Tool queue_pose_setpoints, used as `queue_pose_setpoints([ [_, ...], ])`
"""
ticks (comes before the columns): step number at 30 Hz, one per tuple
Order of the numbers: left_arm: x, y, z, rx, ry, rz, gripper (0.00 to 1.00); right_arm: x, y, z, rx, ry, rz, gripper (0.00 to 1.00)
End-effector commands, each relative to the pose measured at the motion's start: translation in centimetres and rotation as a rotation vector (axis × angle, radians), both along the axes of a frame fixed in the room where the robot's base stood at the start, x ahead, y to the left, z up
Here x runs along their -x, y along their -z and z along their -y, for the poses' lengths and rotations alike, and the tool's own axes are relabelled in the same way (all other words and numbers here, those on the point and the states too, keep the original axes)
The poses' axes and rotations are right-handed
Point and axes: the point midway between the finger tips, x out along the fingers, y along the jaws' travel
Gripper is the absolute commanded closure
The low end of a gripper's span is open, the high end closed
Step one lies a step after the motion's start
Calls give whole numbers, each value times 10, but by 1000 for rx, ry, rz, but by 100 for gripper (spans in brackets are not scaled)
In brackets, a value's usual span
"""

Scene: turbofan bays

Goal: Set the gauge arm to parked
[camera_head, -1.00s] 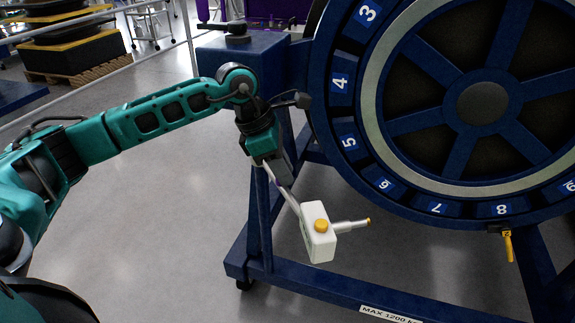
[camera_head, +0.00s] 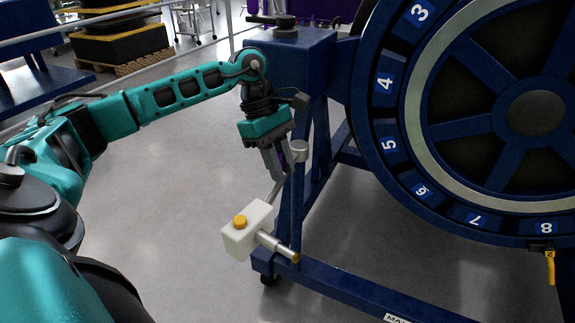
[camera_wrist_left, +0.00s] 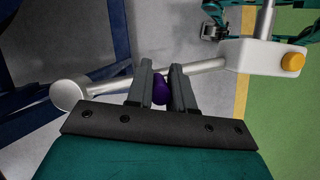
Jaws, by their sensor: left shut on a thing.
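The gauge arm is a grey rod running from a round grey pivot cap (camera_head: 299,150) to a white box (camera_head: 248,230) with a yellow button and a probe with a yellow tip. The box hangs out over the floor, left of the blue stand and away from the wheel. My left gripper (camera_head: 277,172) is shut on the arm's purple grip (camera_wrist_left: 160,90), which shows between its fingers in the left wrist view. There the rod passes beyond the fingers, with the pivot cap (camera_wrist_left: 70,94) at left and the box (camera_wrist_left: 264,57) at right.
A large blue wheel (camera_head: 378,118) with numbered bays stands at right on a blue stand (camera_head: 340,285). A yellow handle (camera_head: 550,267) hangs below bay 8. Bare grey floor (camera_head: 165,210) lies left of the stand. A railing and pallets (camera_head: 120,45) stand farther back.

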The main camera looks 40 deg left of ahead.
Motion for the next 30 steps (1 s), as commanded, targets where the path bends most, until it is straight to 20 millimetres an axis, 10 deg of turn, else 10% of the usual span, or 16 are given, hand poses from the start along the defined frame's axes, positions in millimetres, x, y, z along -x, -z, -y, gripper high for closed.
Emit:
queue_pose_setpoints([
  [16, 3, 1, -2, 0, 2, -10, 100, 0, -1, -1, -1, -2, 1, 57],
  [17, 3, 1, -3, -1, 2, -10, 78, 0, -1, -1, -1, -2, 1, 57],
  [21, 3, 1, -3, -1, 2, -9, 64, 0, -1, -1, -1, -2, 1, 57],
  [30, 2, 0, -3, -1, 1, -4, 56, 0, -1, -1, -1, -2, 2, 57],
])
